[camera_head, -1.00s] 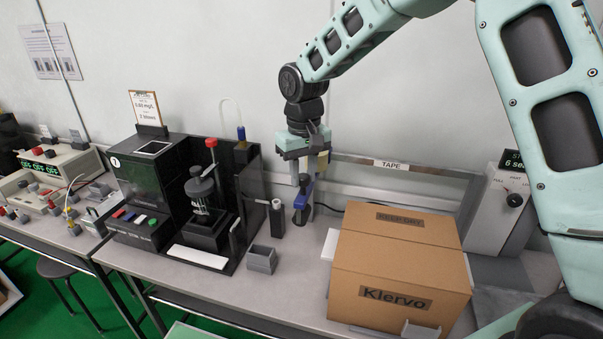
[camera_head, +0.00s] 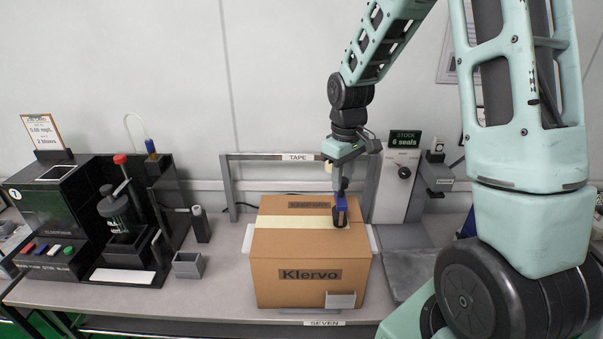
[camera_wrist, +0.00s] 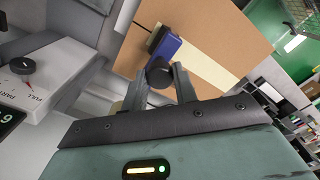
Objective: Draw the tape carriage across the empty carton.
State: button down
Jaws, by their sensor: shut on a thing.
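The brown carton (camera_head: 275,293), labelled Klervo, sits closed-topped on the bench; its top also shows in the wrist view (camera_wrist: 218,22). My gripper (camera_head: 340,187) is over the carton's right side. In the wrist view my gripper (camera_wrist: 160,82) has its fingers around the dark round knob of the tape carriage (camera_wrist: 169,46). The blue and black tape carriage (camera_head: 340,206) rests on or just above the carton top near its right edge; exact contact is unclear. A pale tape strip (camera_head: 290,221) runs from the carton's left edge to the carriage.
A grey frame marked TAPE (camera_head: 297,157) stands behind the carton. A dial unit with a "6 seals" display (camera_head: 404,140) stands close to the right. A black tester (camera_head: 50,215) and small grey bin (camera_head: 188,265) stand left. Bare bench lies between bin and carton.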

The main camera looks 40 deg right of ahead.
jog(key=s+d+p, duration=0.1)
jog(key=s+d, duration=0.4)
jog(key=d, duration=0.2)
jog(key=shift+s+d, duration=0.25)
jog(key=shift+d, duration=0.1)
jog(key=c, duration=1.1)
grip_release()
notch_tip(320, 180, up, 18)
jog(key=b, duration=0.2)
jog(key=shift+f, duration=0.25)
jog(key=shift+a+f, duration=0.1)
